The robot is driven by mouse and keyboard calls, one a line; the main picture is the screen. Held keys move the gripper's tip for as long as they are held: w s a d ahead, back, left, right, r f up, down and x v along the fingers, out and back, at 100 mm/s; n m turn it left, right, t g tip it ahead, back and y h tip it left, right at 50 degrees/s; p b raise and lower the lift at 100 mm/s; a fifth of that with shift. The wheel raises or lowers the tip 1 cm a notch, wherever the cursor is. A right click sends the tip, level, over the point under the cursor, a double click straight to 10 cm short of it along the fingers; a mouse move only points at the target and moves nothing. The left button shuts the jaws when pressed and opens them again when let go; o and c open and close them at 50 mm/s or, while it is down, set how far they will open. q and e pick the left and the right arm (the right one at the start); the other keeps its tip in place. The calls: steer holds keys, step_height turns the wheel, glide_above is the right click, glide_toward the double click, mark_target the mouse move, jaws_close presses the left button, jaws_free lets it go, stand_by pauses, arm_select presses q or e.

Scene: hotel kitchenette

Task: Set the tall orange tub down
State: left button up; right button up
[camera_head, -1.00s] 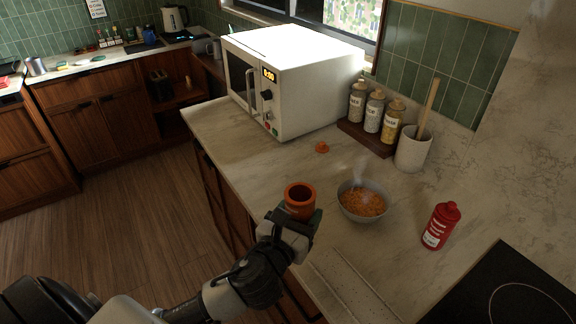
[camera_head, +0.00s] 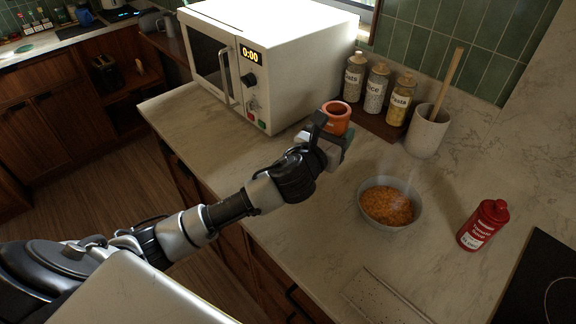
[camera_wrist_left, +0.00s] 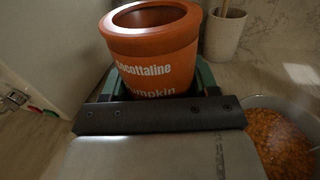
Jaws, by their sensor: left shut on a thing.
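The tall orange tub (camera_head: 336,116) is held upright in my left gripper (camera_head: 332,136), over the counter between the microwave and the jar rack. It is open at the top, and no lid is on it. In the left wrist view the tub (camera_wrist_left: 152,42) stands between the green-edged fingers of the left gripper (camera_wrist_left: 155,85), with white lettering on its front. Its base is hidden behind the gripper, so I cannot tell whether it touches the counter. My right gripper is not in view.
A white microwave (camera_head: 290,45) stands left of the tub. Labelled jars (camera_head: 375,90) and a utensil crock (camera_head: 427,132) are at the right. A steaming bowl (camera_head: 391,204) and a red bottle (camera_head: 483,225) stand nearer. Counter (camera_head: 335,215) left of the bowl is clear.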

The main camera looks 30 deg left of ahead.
arm_select(q)
steer(key=a+f, duration=0.2)
steer(key=a, duration=0.1)
steer(key=s+a+f, duration=0.1)
steer(key=a+f, duration=0.1)
steer(key=a, duration=0.1)
steer(key=a+f, duration=0.2)
steer(key=a, duration=0.2)
steer(key=shift+s, duration=0.35)
steer(key=shift+a+f, duration=0.2)
step_height(320, 180, down, 3)
steer(key=shift+f, duration=0.45)
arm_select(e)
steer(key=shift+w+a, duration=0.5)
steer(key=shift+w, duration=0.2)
arm_select(q)
steer(key=shift+f, duration=0.15)
steer(key=o, duration=1.2)
steer(key=shift+c, duration=0.2)
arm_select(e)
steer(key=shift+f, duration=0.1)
